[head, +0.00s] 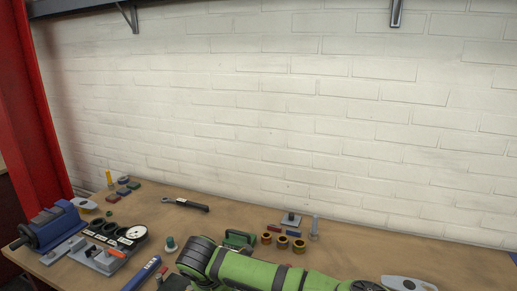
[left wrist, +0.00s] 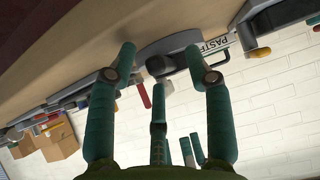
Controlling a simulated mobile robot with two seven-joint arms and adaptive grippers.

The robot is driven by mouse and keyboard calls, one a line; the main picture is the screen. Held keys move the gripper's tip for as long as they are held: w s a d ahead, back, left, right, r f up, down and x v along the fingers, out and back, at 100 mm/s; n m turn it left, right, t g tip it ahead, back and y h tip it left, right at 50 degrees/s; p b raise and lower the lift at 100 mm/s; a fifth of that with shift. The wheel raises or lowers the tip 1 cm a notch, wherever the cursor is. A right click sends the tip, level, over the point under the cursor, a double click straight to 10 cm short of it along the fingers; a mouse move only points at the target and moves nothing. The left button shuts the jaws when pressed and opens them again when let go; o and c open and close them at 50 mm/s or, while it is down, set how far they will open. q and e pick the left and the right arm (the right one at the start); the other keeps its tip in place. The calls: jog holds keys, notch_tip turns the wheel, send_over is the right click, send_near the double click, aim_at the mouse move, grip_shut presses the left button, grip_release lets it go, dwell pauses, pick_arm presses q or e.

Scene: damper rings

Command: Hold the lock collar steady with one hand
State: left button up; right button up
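I cannot tell for certain which part is the lock collar. Dark rings (head: 97,224) stand in a row at the left of the bench. Several brass-coloured rings (head: 282,242) stand near the middle. A dark rounded part (left wrist: 160,65) on a grey base shows between the fingertips, with no visible contact. No gripper fingers show clearly in the head view. A green arm link of mine crosses its bottom edge.
A blue vise (head: 52,226) stands at the bench's left end. A grey fixture (head: 104,260) and a white dial (head: 135,232) are near it. A wrench (head: 186,204) lies at the back. The bench (head: 430,245) is mostly clear at the right.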

pick_arm(q)
jog(key=shift+s+r, duration=0.1)
jog(key=shift+s, duration=0.05)
jog(key=v, duration=1.1)
jog(key=shift+s+a+r, duration=0.15)
jog(key=shift+s+r, duration=0.1)
jog(key=shift+s, duration=0.05)
jog(key=o, duration=0.6)
